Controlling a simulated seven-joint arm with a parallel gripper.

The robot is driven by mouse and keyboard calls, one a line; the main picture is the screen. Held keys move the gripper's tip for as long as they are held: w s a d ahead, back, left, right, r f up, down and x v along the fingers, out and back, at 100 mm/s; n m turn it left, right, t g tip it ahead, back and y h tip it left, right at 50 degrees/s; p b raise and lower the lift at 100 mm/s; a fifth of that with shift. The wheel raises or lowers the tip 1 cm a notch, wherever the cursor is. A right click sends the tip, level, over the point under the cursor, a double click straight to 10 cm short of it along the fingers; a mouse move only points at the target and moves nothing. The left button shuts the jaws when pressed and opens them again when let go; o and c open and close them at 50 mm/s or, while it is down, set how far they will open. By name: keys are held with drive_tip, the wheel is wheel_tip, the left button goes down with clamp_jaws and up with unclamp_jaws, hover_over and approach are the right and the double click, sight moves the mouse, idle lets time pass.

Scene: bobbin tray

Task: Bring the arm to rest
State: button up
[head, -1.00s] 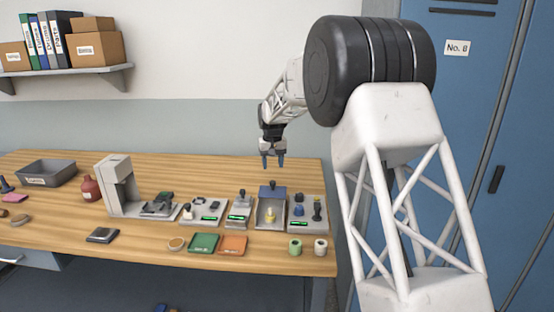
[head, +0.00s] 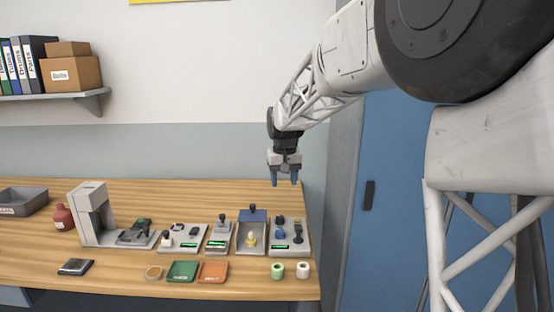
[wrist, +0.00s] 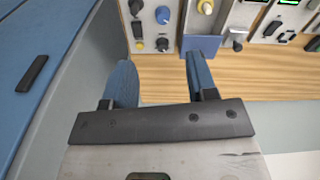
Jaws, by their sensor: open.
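My gripper (head: 285,180) hangs from my raised arm with its two blue fingers pointing down. It is above the back right part of the wooden bench (head: 120,280), clear of everything on it. In the wrist view, the fingers of my gripper (wrist: 161,80) are apart, with nothing between them. Beyond the fingertips the wrist view shows the grey stations and a strip of bare bench (wrist: 275,82).
A row of grey stations with knobs, including one with a blue back plate (head: 252,216), stands below my gripper. A blue locker (head: 390,180) stands at the right.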

drive_tip(key=s+d+r, duration=0.3)
drive_tip(key=s+d, duration=0.3)
drive_tip(key=s, duration=0.6)
drive_tip(key=s+d+f, duration=0.2)
drive_tip(key=s+d, duration=0.1)
drive_tip(key=s, duration=0.9)
drive_tip(key=s+d+f+m+t, duration=0.1)
drive_tip(key=s+d, duration=0.3)
drive_tip(key=s, duration=0.8)
drive_tip(key=s+d+f+m, duration=0.1)
drive_tip(key=s+d+f, duration=0.2)
drive_tip(key=s, duration=0.8)
drive_tip(key=shift+s+d+f+t, duration=0.2)
drive_tip(key=shift+s+f+t, duration=0.2)
drive_tip(key=shift+f, duration=0.1)
